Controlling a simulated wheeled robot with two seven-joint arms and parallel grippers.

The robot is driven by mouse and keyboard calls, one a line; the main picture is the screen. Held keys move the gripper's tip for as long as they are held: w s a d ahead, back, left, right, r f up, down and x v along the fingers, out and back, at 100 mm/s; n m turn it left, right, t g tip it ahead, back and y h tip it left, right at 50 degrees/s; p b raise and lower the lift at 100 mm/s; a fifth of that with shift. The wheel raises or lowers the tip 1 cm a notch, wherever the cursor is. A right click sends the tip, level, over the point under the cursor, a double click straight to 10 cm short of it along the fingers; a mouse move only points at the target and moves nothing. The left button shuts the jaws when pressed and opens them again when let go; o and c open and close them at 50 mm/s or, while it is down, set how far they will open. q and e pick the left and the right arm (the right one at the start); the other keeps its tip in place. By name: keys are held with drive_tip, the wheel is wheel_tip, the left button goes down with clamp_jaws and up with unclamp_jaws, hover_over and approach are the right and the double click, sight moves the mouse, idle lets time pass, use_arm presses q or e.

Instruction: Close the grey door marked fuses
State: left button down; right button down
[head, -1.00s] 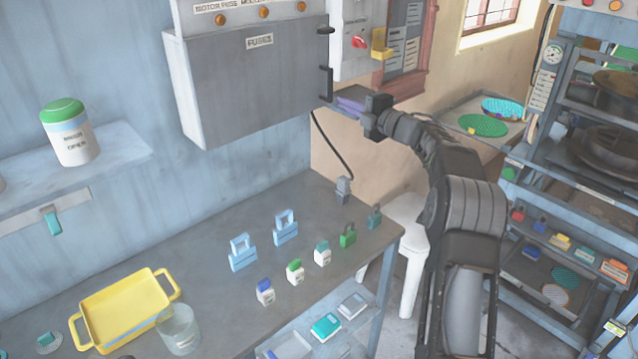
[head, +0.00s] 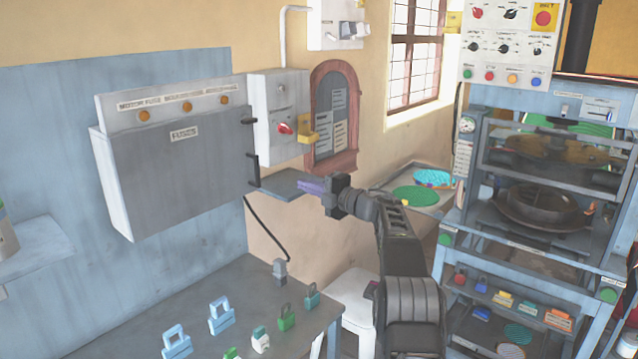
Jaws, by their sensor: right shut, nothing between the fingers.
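The grey door marked fuses (head: 185,180) is the front of the wall box at left in the head view. It looks in line with the box, but I cannot tell whether its edge is fully flush. Its dark handle (head: 253,171) is on the right edge, with a dark latch piece (head: 249,121) above. My right gripper (head: 304,186) has purple fingers pointing left toward the handle. It is shut and empty, apart from the door, to the right of the handle. My left gripper is not in view.
A grey flat panel (head: 276,184) lies between the handle and my fingers. A switch box with a red knob (head: 285,128) is right of the fuse box. The bench (head: 215,290) below holds several padlocks. The plate press (head: 545,200) stands at right.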

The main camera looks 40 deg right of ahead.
drive_tip(key=d+p, duration=0.3)
drive_tip(key=shift+w+d+f, duration=0.1)
drive_tip(key=shift+d, duration=0.2)
idle(0.6)
